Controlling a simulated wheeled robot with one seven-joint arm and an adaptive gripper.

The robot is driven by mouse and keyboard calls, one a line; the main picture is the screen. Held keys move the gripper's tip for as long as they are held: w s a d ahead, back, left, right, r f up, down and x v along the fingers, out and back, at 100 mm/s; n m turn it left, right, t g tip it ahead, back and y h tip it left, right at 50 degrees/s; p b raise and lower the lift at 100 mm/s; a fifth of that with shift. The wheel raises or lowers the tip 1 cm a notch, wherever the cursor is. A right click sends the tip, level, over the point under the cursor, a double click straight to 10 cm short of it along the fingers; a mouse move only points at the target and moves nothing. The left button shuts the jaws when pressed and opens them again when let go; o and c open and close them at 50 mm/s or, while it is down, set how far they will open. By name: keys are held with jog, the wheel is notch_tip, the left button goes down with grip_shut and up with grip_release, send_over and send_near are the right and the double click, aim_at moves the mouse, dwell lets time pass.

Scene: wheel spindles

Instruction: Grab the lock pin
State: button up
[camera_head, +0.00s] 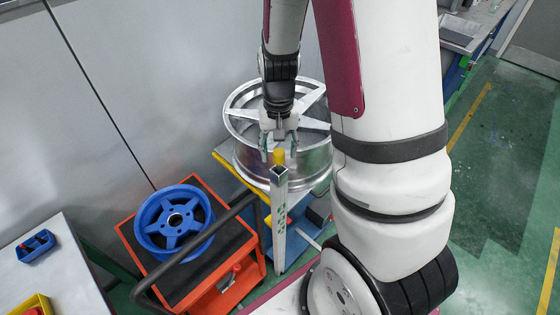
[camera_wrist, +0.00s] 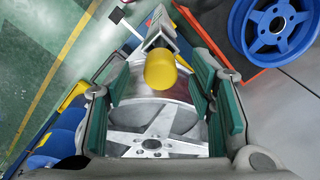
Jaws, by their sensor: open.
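The lock pin (camera_head: 279,157) shows as a yellow cap on top of an upright silver post (camera_head: 279,215). In the wrist view the yellow lock pin (camera_wrist: 160,70) is near the top middle, between the two green-padded fingers. My gripper (camera_head: 279,150) is open, pointing down above the post. In the wrist view my gripper (camera_wrist: 162,95) has a finger on each side of the yellow cap, with gaps on both sides. Whether the fingertips are level with the cap is hard to tell. The silver wheel (camera_head: 243,140) lies behind the post.
A blue wheel (camera_head: 173,222) lies on an orange cart (camera_head: 215,255) at left, with a dark handle (camera_head: 190,262) beside the post. A table (camera_head: 50,260) with a blue tray (camera_head: 36,246) and a yellow bin (camera_head: 33,306) is at lower left. A grey wall (camera_head: 150,80) stands behind.

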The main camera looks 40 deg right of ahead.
jog(key=shift+f, duration=0.95)
grip_shut()
jog(key=shift+r, duration=0.1)
